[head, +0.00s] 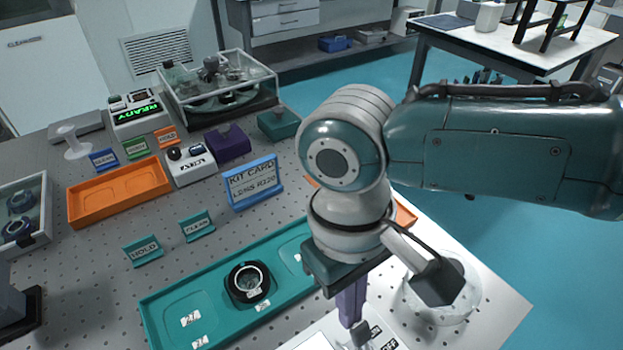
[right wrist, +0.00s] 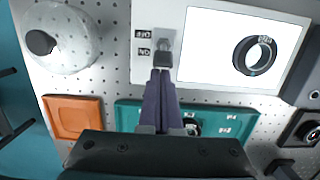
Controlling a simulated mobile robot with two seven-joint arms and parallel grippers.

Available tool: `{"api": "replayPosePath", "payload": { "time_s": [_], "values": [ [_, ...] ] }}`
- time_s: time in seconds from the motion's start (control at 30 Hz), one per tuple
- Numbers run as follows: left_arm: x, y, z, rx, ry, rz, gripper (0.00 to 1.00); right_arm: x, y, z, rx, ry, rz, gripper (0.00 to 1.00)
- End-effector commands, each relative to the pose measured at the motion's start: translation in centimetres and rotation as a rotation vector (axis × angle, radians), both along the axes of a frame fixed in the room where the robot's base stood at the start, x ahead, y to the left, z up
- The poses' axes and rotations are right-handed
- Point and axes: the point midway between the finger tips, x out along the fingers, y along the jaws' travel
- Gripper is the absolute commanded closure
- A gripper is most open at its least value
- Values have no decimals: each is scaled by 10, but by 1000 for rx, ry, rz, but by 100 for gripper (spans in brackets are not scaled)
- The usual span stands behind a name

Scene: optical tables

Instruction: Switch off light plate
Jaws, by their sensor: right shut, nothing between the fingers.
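The light plate (right wrist: 215,58) is a bright white panel in the right wrist view, with a dark ring (right wrist: 254,55) on it. Only its edge (head: 312,342) shows at the bottom of the head view. Beside the panel is a small grey toggle switch (right wrist: 163,38) with ON and OFF labels. My right gripper (right wrist: 161,72) is shut and empty, its purple fingers pointing at the switch. In the head view the right gripper (head: 352,312) points down at the switch area; whether it touches the switch I cannot tell. My left gripper is not in view.
A teal tray (head: 215,290) holding a dark ring (head: 248,282) lies beside the plate. A clear dome (head: 440,290) stands to the right, near the table edge. A kit card (head: 252,183), orange tray (head: 118,190) and glass case (head: 218,85) stand farther back.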

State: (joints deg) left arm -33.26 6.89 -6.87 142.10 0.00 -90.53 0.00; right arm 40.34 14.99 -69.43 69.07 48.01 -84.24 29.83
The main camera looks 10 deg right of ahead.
Motion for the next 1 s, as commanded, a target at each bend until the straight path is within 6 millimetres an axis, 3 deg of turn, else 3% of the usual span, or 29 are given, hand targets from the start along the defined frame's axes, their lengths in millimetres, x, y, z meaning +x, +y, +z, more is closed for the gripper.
{"api": "replayPosePath", "payload": {
  "time_s": [0.63, 1.0],
  "values": [
    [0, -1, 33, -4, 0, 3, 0, -6, -2, 7, 38, -103, -1, 100],
    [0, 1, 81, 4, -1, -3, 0, -21, -7, 17, 110, -293, -2, 100]
  ]
}}
